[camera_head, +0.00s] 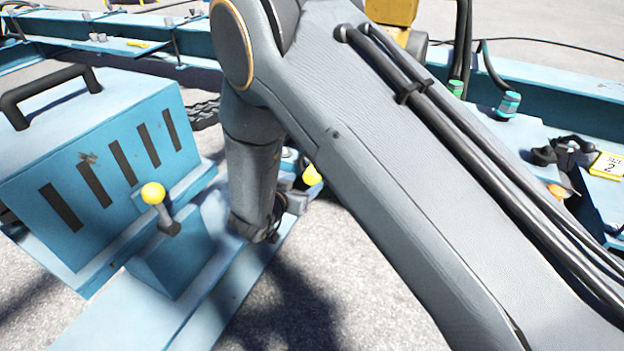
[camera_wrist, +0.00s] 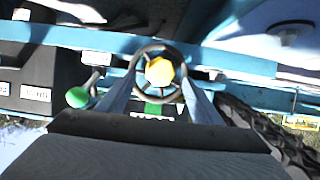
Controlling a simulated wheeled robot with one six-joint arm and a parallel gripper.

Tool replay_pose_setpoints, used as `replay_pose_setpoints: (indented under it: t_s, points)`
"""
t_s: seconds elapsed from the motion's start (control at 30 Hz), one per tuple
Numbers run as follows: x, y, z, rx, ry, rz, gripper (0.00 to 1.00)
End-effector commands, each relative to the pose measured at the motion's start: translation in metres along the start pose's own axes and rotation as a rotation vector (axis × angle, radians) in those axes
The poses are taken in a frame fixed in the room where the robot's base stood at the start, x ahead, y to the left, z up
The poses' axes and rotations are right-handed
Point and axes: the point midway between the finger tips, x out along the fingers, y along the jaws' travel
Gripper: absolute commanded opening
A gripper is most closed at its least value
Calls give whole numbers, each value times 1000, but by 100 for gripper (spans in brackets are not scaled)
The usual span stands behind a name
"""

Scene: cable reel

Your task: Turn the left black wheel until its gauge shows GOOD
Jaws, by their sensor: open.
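In the wrist view a black wheel (camera_wrist: 131,66) with a thin round rim faces me, and a yellow ball (camera_wrist: 159,71) shows at its middle. I cannot tell whether this is the left wheel. My gripper (camera_wrist: 158,92) is open, with one finger on each side of the wheel's lower part; contact cannot be made out. In the head view my arm hides the wheel.
A green ball on a lever (camera_wrist: 78,97) stands left of my gripper. In the head view a blue slotted box (camera_head: 110,165) and a yellow-knobbed lever (camera_head: 153,194) stand left of my arm. Another yellow knob (camera_head: 312,175) shows beside my wrist.

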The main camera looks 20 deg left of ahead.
Motion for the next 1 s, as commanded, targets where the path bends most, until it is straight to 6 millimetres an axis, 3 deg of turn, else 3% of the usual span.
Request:
replay_pose_setpoints:
  t_s: [0.1, 0.33, 0.77, 1.0]
  points:
    - [22, 1, 3, 1, -2, 2, 59]
    - [52, 1, 2, 0, -2, 1, 59]
    - [61, 0, 1, 0, -3, -1, 59]
    - [61, 0, 1, 0, -3, -1, 19]
